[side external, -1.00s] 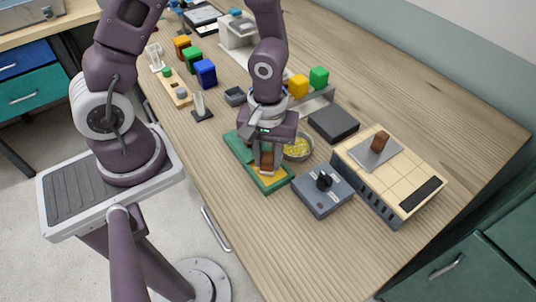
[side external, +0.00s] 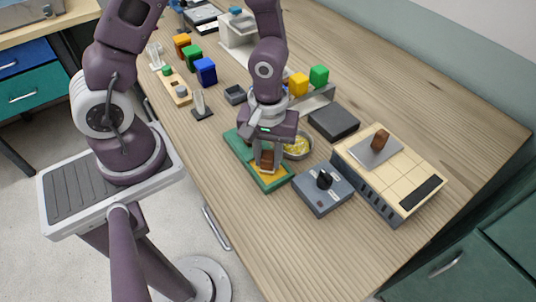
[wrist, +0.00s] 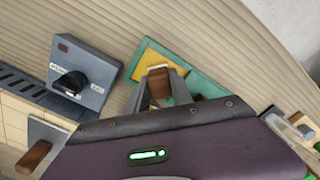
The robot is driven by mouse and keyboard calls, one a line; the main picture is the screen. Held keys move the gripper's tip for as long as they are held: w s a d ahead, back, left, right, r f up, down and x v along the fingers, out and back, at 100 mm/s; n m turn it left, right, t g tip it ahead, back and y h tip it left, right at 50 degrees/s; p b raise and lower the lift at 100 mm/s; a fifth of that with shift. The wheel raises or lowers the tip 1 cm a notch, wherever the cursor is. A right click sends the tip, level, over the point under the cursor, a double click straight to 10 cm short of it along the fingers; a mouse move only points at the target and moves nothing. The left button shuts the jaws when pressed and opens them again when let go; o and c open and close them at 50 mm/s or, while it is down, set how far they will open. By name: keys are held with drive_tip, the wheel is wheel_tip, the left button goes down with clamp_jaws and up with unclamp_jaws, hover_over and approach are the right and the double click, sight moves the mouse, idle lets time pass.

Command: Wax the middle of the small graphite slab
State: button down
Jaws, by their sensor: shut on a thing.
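My gripper (side external: 267,161) is shut on a brown wooden handle (wrist: 158,84). It holds this handle over the yellow part (wrist: 147,60) of a green tray (side external: 240,146). The underside of the held tool is mostly hidden, so I cannot tell whether it touches the yellow surface. A small dark grey block (side external: 235,95) lies behind the tray, to the left of my arm. A larger flat dark grey slab (side external: 334,122) lies to the right. I cannot tell from its look which one is graphite. A round dish with yellow contents (side external: 298,146) stands right beside my gripper.
A grey box with a black knob (side external: 324,190) stands right of the tray. Beyond it is a beige-topped unit (side external: 410,172) bearing a metal plate with a brown handle (side external: 380,140). Coloured blocks (side external: 205,71) stand farther back. The table's front right is clear.

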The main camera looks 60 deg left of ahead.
sight(269, 154)
drive_tip(key=shift+r, duration=3.5)
drive_tip(key=shift+w, duration=0.1)
